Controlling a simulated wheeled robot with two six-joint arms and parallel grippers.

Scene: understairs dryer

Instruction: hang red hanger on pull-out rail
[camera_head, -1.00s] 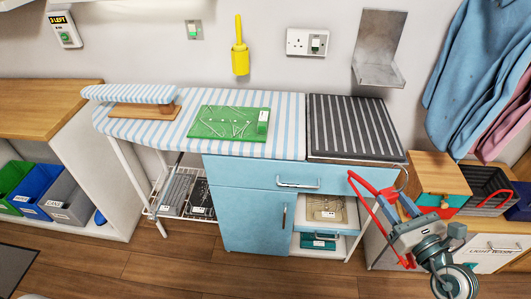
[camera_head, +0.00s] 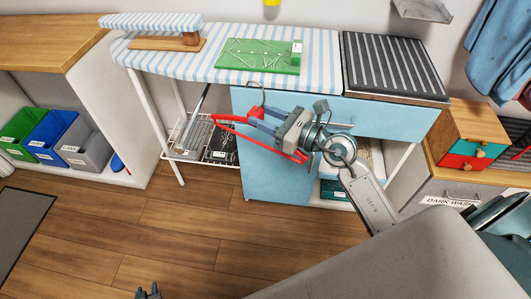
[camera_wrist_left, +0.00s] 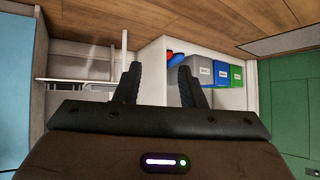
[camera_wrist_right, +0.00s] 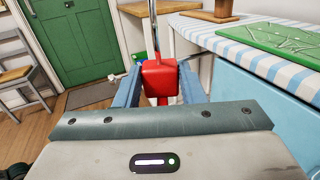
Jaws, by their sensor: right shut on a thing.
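The red hanger (camera_head: 232,119) is held in front of the blue cabinet, below the ironing board's front edge, its metal hook pointing up. My right gripper (camera_head: 262,117) is shut on it. In the right wrist view the hanger's red block (camera_wrist_right: 160,78) sits between the two fingers, with the metal hook rising above it. My left gripper (camera_head: 149,292) is low at the bottom edge of the head view. Its fingers stand apart and empty in the left wrist view (camera_wrist_left: 159,82). A thin grey rod (camera_head: 197,113) shows under the ironing board; I cannot tell whether it is the pull-out rail.
The striped ironing board (camera_head: 205,65) with a green board (camera_head: 258,57) lies above the blue cabinet (camera_head: 262,180). A wire basket (camera_head: 183,154) hangs beneath it. Coloured bins (camera_head: 50,133) stand at left. The wooden floor (camera_head: 180,235) in front is clear.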

